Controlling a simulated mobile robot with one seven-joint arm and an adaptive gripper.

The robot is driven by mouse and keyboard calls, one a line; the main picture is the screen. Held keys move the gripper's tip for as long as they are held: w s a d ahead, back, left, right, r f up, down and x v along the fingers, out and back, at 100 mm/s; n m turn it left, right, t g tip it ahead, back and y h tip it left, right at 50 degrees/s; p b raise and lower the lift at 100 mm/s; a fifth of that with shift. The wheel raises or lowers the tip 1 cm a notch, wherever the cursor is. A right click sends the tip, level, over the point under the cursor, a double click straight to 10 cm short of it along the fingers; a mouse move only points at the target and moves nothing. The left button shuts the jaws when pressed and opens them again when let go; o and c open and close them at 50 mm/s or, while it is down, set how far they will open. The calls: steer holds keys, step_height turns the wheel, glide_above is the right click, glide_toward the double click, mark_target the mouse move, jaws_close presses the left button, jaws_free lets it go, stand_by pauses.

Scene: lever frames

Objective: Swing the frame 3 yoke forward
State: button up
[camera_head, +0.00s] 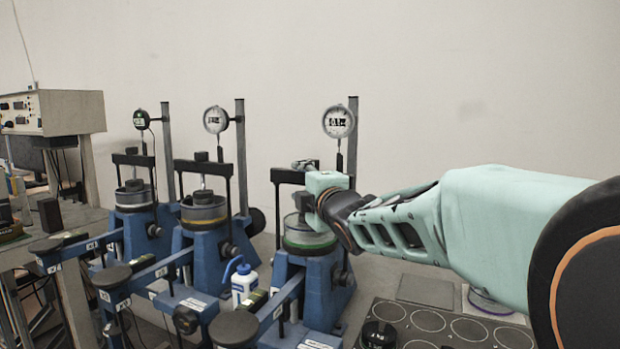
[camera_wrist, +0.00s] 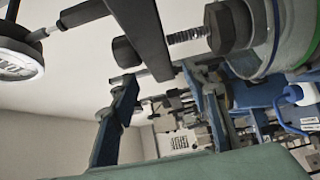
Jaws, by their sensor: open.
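Three blue lever frames stand in a row in the head view; their number labels are too small to read. The rightmost frame (camera_head: 318,290) has a dark yoke (camera_head: 288,176) standing over its green-ringed cell (camera_head: 307,238). In the wrist view, the yoke's dark crossbar (camera_wrist: 143,38) is close, with a threaded screw beside it and part of the cell (camera_wrist: 276,45) at the right. My gripper (camera_head: 318,188) is open at the right side of this yoke. It hides the yoke's right upright, and I cannot tell whether it touches.
A dial gauge (camera_head: 339,122) on a post (camera_head: 353,150) stands just above my gripper. The middle frame (camera_head: 203,245) and left frame (camera_head: 135,225) have upright yokes too. A white-and-blue bottle (camera_head: 244,283) stands between frames. Weights on a tray (camera_head: 440,328) lie front right.

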mark_target(293, 178)
steer(key=x, duration=0.7)
steer(key=shift+w, duration=0.2)
steer(key=shift+c, duration=0.2)
jaws_close()
